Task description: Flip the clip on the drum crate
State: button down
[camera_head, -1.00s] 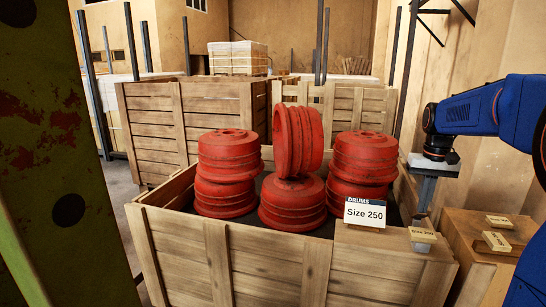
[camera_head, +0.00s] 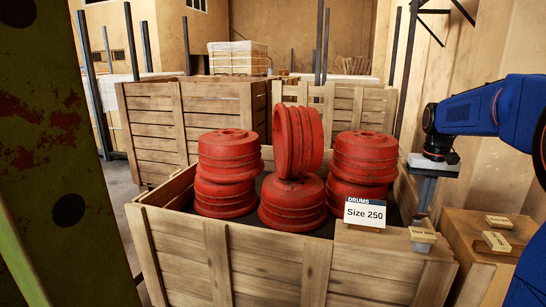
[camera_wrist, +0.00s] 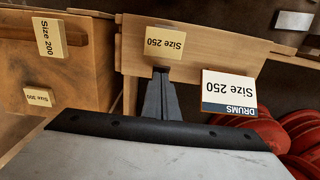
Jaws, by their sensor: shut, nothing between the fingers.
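The drum crate (camera_head: 185,250) is an open wooden crate holding red ribbed drums (camera_head: 292,200). A white card reading "DRUMS Size 250" (camera_head: 365,213) stands at its right front corner, and shows upside down in the wrist view (camera_wrist: 228,88). Beside the card, a small pale clip marked "Size 250" (camera_head: 422,236) sits on the crate's corner board; the wrist view shows it too (camera_wrist: 165,42). My gripper (camera_wrist: 161,72) is shut and empty, its tips right at the clip's near edge. I cannot tell whether they touch it.
A wooden box (camera_head: 470,230) stands right of the crate, bearing clips marked "Size 200" (camera_wrist: 49,37) and "Size 300" (camera_wrist: 38,97). More wooden crates (camera_head: 210,125) stand behind. A green, rusted post (camera_head: 60,150) fills the left side.

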jog(key=shift+f, duration=1.1)
dwell(0.7)
jog(key=shift+r, duration=3.55)
jog(key=s+a+f+n+t, duration=0.1)
jog(key=s+a+f, duration=0.3)
jog(key=s, duration=0.6)
jog(key=s+a+f+n+t, duration=0.1)
jog(key=s+a+f, duration=0.3)
jog(key=s, duration=0.6)
jog(key=s+a+f+n+t, duration=0.1)
jog(key=s+a+f, duration=0.4)
jog(key=s, duration=0.5)
jog(key=a+t, duration=0.1)
jog(key=a, duration=0.1)
jog(key=shift+a+t, duration=0.4)
jog(key=shift+s, duration=0.1)
